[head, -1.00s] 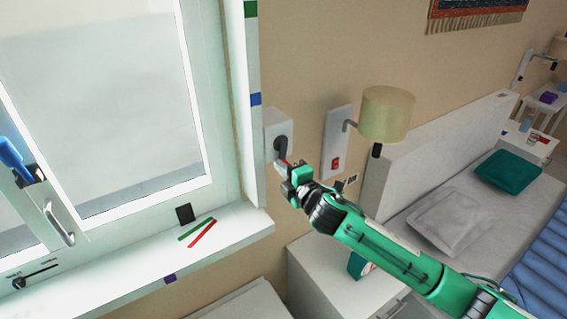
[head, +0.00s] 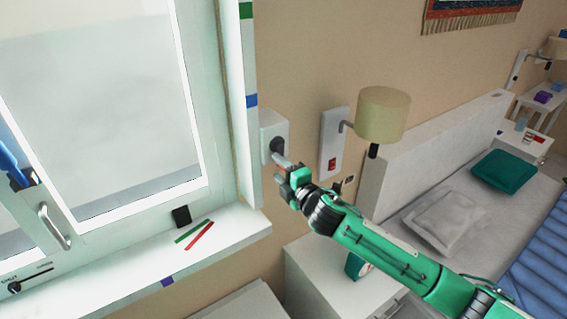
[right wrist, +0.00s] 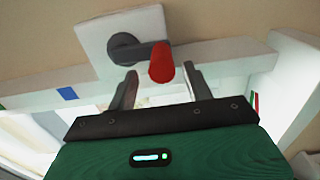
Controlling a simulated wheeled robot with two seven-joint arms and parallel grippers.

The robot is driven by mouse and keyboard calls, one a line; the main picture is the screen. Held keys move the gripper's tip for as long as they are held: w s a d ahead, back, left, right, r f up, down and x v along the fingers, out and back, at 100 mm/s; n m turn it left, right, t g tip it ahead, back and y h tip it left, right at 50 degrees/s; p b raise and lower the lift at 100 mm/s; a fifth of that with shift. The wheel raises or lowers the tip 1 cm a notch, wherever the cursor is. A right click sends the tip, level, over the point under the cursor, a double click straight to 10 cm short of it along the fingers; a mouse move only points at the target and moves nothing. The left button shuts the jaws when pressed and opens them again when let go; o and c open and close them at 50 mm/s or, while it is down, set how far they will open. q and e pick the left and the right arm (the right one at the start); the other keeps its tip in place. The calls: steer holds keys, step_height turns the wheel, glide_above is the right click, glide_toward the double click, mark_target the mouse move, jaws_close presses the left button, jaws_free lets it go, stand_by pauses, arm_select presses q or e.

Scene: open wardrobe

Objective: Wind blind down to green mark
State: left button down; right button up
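The crank box (head: 274,136) is a white block on the wall right of the window, with a dark round hub. Its red handle (right wrist: 161,62) stands out towards my right gripper (right wrist: 159,88) in the right wrist view. The fingers are apart on either side of the handle's near end, with gaps visible. In the head view my right gripper (head: 284,172) is just below the hub. The green mark (head: 246,10) is high on the window's side frame. I cannot make out the blind's lower edge.
A blue mark (head: 251,100) is lower on the frame. A wall lamp (head: 383,114) and switch plate (head: 333,142) are right of the crank. A nightstand (head: 320,270) is under my right arm. Red and green strips (head: 199,236) lie on the sill (head: 120,275).

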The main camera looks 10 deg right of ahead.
stand_by(0.4)
steer(key=v, duration=0.8)
steer(key=shift+p, duration=0.4)
